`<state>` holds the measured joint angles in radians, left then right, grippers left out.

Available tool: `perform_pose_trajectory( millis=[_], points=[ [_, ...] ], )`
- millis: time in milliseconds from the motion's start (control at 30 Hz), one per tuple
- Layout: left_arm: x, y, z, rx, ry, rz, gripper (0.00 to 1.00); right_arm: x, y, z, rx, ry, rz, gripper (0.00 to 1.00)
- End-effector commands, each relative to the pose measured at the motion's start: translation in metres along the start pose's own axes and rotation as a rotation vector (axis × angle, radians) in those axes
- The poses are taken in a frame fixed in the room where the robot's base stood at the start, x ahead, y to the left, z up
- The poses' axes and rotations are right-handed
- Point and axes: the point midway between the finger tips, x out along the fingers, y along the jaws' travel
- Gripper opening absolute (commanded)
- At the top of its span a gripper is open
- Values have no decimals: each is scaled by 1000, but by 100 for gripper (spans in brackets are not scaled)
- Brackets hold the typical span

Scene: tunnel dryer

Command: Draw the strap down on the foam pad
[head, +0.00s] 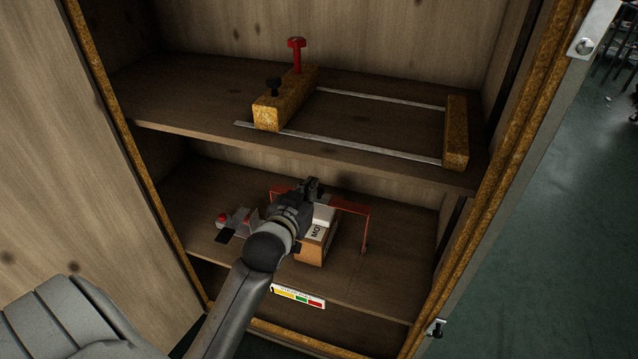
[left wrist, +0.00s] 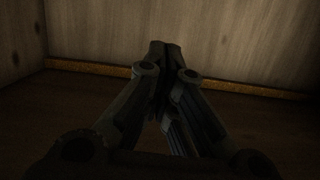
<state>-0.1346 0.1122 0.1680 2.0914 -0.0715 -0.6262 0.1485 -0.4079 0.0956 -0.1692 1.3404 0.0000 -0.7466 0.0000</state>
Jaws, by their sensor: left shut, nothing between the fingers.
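My left arm reaches into the lower bay of a wooden cabinet. My left gripper (head: 313,188) is over the lower shelf, just behind a white-topped brown block (head: 312,249) with dark lettering. Its fingers are together and empty in the left wrist view (left wrist: 168,58). A thin red frame (head: 367,222) stands around the block, partly hidden by my gripper. I cannot tell whether the white top is the foam pad, and I cannot make out a strap. My right gripper is not in view.
A small grey device (head: 238,222) with a red knob stands left of my wrist. The upper shelf (head: 190,95) holds a clamp-like wooden frame (head: 456,130) with metal rails. A colored label (head: 299,297) is on the lower shelf's front edge. Side walls bound the bay.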

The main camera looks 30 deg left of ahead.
Motion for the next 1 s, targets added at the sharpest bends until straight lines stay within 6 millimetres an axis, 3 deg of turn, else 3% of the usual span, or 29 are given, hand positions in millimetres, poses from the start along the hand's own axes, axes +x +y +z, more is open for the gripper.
perform_pose_trajectory(
  millis=[267,833,1000],
  points=[
    [1,-4,-3,3,-44,-22,0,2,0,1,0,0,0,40],
    [95,-6,2,3,-43,-21,0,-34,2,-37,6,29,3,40],
    [98,-6,25,4,-46,-21,0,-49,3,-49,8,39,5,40]
  ],
)
